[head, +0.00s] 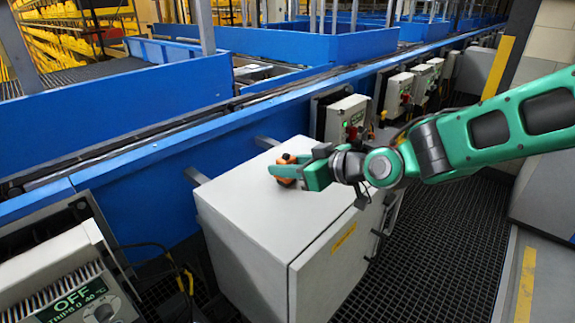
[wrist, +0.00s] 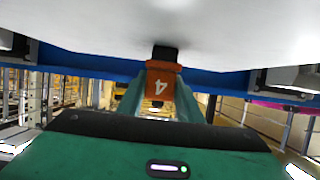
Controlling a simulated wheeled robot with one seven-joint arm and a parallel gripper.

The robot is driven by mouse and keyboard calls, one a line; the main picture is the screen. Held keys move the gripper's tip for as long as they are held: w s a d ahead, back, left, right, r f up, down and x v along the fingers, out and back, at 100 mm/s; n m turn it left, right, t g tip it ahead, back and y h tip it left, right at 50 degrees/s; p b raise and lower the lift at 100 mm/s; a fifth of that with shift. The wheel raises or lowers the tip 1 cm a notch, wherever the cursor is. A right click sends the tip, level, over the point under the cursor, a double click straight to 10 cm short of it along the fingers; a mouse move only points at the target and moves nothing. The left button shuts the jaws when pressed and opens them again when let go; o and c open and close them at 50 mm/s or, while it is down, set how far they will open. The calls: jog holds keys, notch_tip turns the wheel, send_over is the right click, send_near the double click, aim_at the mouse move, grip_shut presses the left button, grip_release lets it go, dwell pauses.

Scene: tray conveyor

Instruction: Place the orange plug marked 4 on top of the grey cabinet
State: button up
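The orange plug (head: 287,160) is between the fingers of my gripper (head: 293,172), over the top of the grey cabinet (head: 235,195) in the head view. In the wrist view the orange plug (wrist: 160,82) shows its white 4, upside down, and a black end against the pale cabinet top (wrist: 90,25). My gripper's green fingers (wrist: 160,98) close on it from both sides. The plug is at or just above the cabinet top; I cannot tell if it touches. The fingers hide part of it.
A blue conveyor side (head: 140,155) runs behind the cabinet. Control boxes (head: 345,118) with red knobs are mounted along it. A grey box marked OFF (head: 75,275) is at the lower left. The cabinet top is otherwise clear. Dark grating floor (head: 430,245) lies at the right.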

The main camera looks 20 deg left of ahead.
jog(key=o, duration=0.3)
jog(key=shift+r, duration=0.1)
jog(key=v, duration=1.2)
